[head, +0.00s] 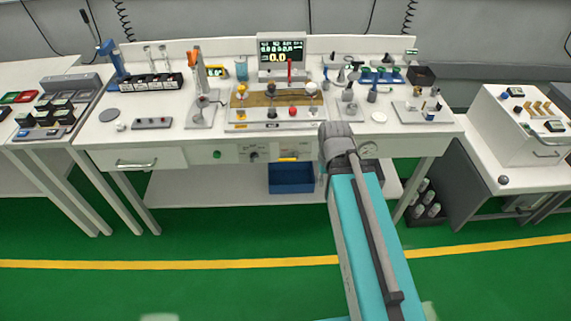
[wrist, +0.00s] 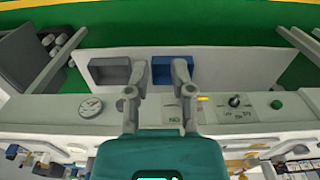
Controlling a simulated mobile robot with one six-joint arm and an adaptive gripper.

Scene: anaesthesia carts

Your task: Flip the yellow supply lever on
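A small yellow bar (head: 287,159) shows on the white bench's front panel, and a yellow piece is partly visible in the wrist view (wrist: 203,98), right of a label plate (wrist: 172,112). It may be the supply lever; its position is too small to tell. Yellow-topped parts (head: 242,89) also stand on the bench's central apparatus. My gripper (wrist: 158,75) is open and empty, its two fingers apart in front of the panel, left of the yellow piece in the wrist view. In the head view my arm hides the fingers.
The panel also carries a round gauge (head: 368,149), a black rotary knob (head: 253,155) and a green button (head: 217,154). A blue bin (head: 291,178) sits on the lower shelf. The bench top is crowded with instruments. The green floor in front is clear.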

